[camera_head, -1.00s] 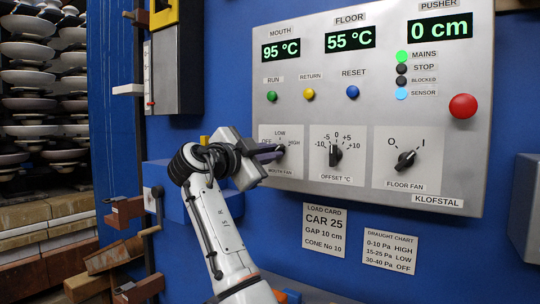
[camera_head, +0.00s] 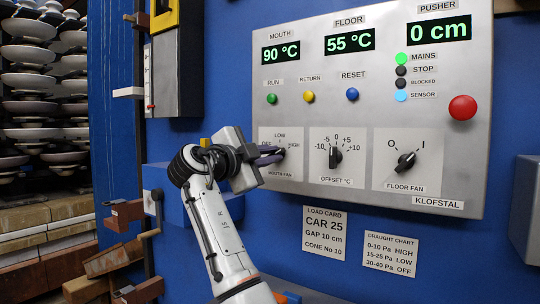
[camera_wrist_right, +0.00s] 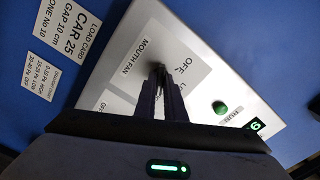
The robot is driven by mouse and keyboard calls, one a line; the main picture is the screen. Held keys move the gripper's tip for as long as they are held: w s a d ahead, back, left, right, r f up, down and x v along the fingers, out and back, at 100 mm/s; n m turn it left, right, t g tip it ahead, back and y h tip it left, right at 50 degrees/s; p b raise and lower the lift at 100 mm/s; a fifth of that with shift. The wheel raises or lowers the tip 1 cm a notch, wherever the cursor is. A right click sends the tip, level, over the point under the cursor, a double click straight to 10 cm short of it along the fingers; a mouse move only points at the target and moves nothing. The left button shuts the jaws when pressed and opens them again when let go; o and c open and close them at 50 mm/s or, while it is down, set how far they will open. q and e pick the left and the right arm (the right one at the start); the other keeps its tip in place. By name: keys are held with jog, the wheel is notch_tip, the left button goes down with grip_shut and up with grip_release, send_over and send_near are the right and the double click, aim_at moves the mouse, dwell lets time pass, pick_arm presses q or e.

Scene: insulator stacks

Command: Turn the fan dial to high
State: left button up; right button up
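The mouth fan dial (camera_head: 281,152) is a small dark knob on a white plate (camera_head: 290,171) marked OFF, LOW and HIGH, at the lower left of the grey control panel. My right gripper (camera_head: 272,155) reaches it from the left, its dark fingers at the knob. In the right wrist view the fingers (camera_wrist_right: 160,86) are close together with the dark knob between their tips, over the MOUTH FAN plate (camera_wrist_right: 136,65). The fingers cover most of the knob, so its pointer direction is unclear. My left gripper is not in view.
The offset dial (camera_head: 335,155) and floor fan dial (camera_head: 405,161) sit to the right on the panel (camera_head: 375,95). The mouth display (camera_head: 281,52) reads 90 °C. A draught chart (camera_head: 390,255) and load card (camera_head: 324,232) hang below. Stacked insulators (camera_head: 30,80) stand far left.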

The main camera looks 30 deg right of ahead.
jog(key=o, duration=0.3)
jog(key=shift+d+r, duration=0.15)
jog(key=shift+r, duration=0.05)
jog(key=shift+o, duration=0.4)
jog(key=shift+d+f, duration=0.1)
jog(key=shift+f, duration=0.05)
jog(key=v, duration=1)
jog(key=shift+b, duration=0.4)
